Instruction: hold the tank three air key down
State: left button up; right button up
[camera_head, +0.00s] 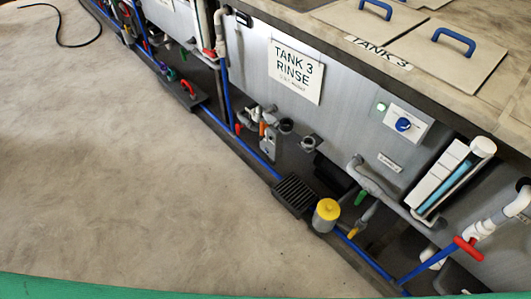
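The tank 3 front (345,95) is a grey metal panel running diagonally across the right half of the head view. Its white sign (295,71) reads "TANK 3 RINSE". A white control plate (408,125) with a round blue knob (403,124) sits on the panel, with a lit green lamp (381,106) at its upper left. A small label (389,163) below is too small to read. I cannot tell which part is the air key. Neither of my grippers is in view.
Pipes and valves line the tank's foot, including a red-handled valve (468,248) and a yellow-topped canister (326,214). A dark grate (295,195) lies beside the blue pipe. Blue-handled lids (450,60) cover the top. The concrete floor (130,180) at left is mostly clear.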

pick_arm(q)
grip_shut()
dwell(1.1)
